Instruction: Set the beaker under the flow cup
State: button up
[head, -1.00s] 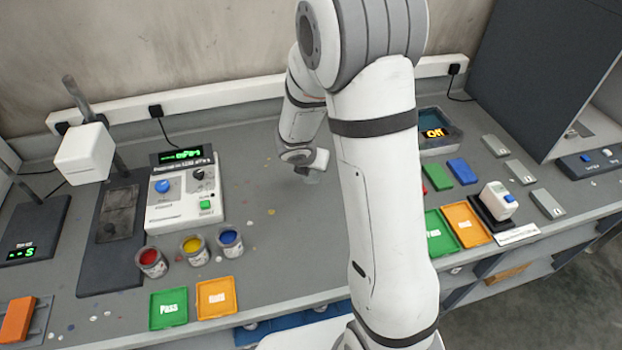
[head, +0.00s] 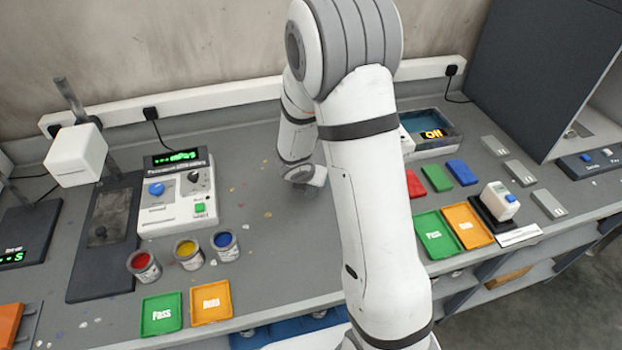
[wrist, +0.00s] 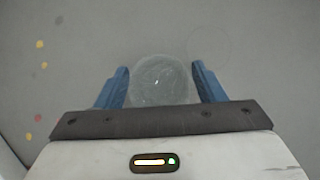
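The clear glass beaker (wrist: 162,82) is between the two blue fingers of my gripper (wrist: 161,84) in the wrist view. In the head view my gripper (head: 306,184) is low over the grey bench, right of the white instrument; the beaker there is only a faint shape. Whether it touches the bench cannot be told. I cannot make out a flow cup for certain; a white box (head: 76,157) on a pole stands at the left above a dark base plate (head: 105,245).
A white instrument (head: 178,200) with a green display stands left of my gripper. Red (head: 143,265), yellow (head: 188,253) and blue (head: 225,245) paint cans stand before it. Pass (head: 162,329) and orange (head: 211,318) trays lie at the front.

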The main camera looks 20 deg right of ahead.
jog(key=shift+o, duration=0.8)
